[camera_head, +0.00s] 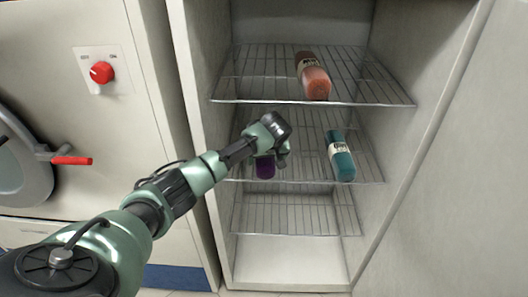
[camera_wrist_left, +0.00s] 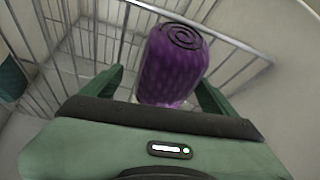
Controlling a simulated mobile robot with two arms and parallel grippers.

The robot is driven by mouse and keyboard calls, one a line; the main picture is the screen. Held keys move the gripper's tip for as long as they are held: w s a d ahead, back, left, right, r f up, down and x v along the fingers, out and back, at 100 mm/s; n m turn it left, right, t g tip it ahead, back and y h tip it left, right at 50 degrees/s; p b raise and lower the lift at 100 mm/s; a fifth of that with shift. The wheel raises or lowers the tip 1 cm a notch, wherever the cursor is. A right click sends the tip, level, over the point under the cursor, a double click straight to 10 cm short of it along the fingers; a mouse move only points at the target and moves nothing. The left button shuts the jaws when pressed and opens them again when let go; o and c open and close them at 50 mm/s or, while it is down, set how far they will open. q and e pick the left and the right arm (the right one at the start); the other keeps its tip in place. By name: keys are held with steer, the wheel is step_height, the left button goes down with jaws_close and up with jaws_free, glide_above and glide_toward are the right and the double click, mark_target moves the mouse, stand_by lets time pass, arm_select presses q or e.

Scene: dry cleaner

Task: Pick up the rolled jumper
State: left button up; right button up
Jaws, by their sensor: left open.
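A purple rolled jumper (camera_head: 265,167) lies on the middle wire shelf (camera_head: 305,178), partly hidden behind my left gripper in the head view. In the left wrist view the purple roll (camera_wrist_left: 172,68) shows its spiral end. My left gripper (camera_head: 283,155) is open at the roll. In the wrist view its two fingers (camera_wrist_left: 162,90) stand on either side of the roll's near end. A gap shows on the left side; the right finger looks close, and I cannot tell whether it touches. My right gripper is in neither view.
A teal roll (camera_head: 340,158) with a pale label lies to the right on the same shelf. An orange roll (camera_head: 312,77) lies on the upper wire shelf (camera_head: 250,88). Cabinet walls close in on both sides. The lower wire shelf (camera_head: 295,212) is empty.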

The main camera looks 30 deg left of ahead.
arm_select(q)
steer(key=w+a, duration=0.3)
steer(key=shift+w, duration=0.1)
steer(key=shift+w+a+f, duration=0.2)
steer(key=shift+f, duration=0.3)
steer(key=c, duration=1.8)
steer(key=shift+c, duration=0.6)
steer(key=shift+a+r, duration=0.1)
steer(key=shift+r, duration=0.05)
